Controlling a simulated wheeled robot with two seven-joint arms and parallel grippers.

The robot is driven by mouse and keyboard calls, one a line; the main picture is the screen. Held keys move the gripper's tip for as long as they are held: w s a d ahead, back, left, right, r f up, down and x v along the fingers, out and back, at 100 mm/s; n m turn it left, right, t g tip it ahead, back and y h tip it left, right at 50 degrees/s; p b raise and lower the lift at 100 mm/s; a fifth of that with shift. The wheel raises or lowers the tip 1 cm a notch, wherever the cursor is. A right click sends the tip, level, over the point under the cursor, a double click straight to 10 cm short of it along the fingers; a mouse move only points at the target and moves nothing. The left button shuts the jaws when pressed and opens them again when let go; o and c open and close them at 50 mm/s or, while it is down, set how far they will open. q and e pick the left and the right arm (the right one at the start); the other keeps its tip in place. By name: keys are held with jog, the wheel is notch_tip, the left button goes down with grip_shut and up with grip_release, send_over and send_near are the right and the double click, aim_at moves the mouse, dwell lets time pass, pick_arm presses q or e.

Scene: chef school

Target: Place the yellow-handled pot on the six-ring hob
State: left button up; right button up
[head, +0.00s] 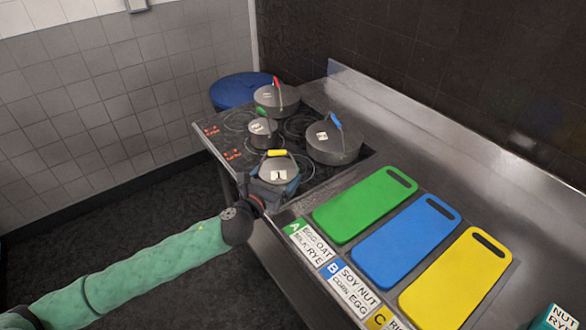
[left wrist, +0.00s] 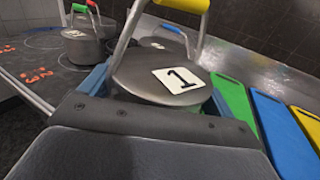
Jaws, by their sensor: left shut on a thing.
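The yellow-handled pot (head: 279,171) is grey with a lid labelled 1, a yellow grip on its arched handle. It is upright at the front edge of the black hob (head: 228,143); I cannot tell whether it touches the surface. My left gripper (head: 272,191) is shut on this pot, its blue fingers on either side of the body. The pot's lid (left wrist: 160,76) fills the middle of the left wrist view, and the hob (left wrist: 45,62) shows at left. The pot's lower part is hidden. My right gripper is out of view.
On the hob stand a red-handled pot (head: 276,99), a small green-handled pot (head: 263,133) and a large blue-handled pot (head: 333,143). Green (head: 362,206), blue (head: 405,240) and yellow (head: 455,277) boards lie on the counter at right. The hob's left side looks free.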

aim_at(292, 167)
pick_arm(q)
jog(key=d, duration=0.1)
jog(key=w+d+r+m+g+h, duration=0.1)
jog(key=d+r+h, duration=0.1)
jog(key=d, duration=0.1)
jog(key=shift+w+r+m+g, duration=0.15)
jog(key=shift+w+m+g, duration=0.15)
jog(key=shift+m, duration=0.1)
jog(key=shift+w+d+r+m+g+h+p, duration=0.75)
jog(key=shift+w+d+r+m+g+h, duration=0.7)
jog(key=shift+w+d+m+g+h, duration=1.5)
jog(key=shift+n+g, duration=0.25)
jog(key=shift+g, duration=0.1)
jog(key=w+a+f+p, duration=0.1)
jog(key=w+a+f, duration=0.1)
jog(key=f, duration=0.1)
jog(key=w+a+f+p, duration=0.2)
jog(key=w+f, duration=0.1)
jog(key=w+a+f+p, duration=0.1)
jog(key=w+a+f, duration=0.1)
jog(key=f, duration=0.2)
jog(key=shift+w+f+p, duration=0.1)
jog(key=shift+w+p, duration=0.3)
jog(key=shift+f, duration=0.4)
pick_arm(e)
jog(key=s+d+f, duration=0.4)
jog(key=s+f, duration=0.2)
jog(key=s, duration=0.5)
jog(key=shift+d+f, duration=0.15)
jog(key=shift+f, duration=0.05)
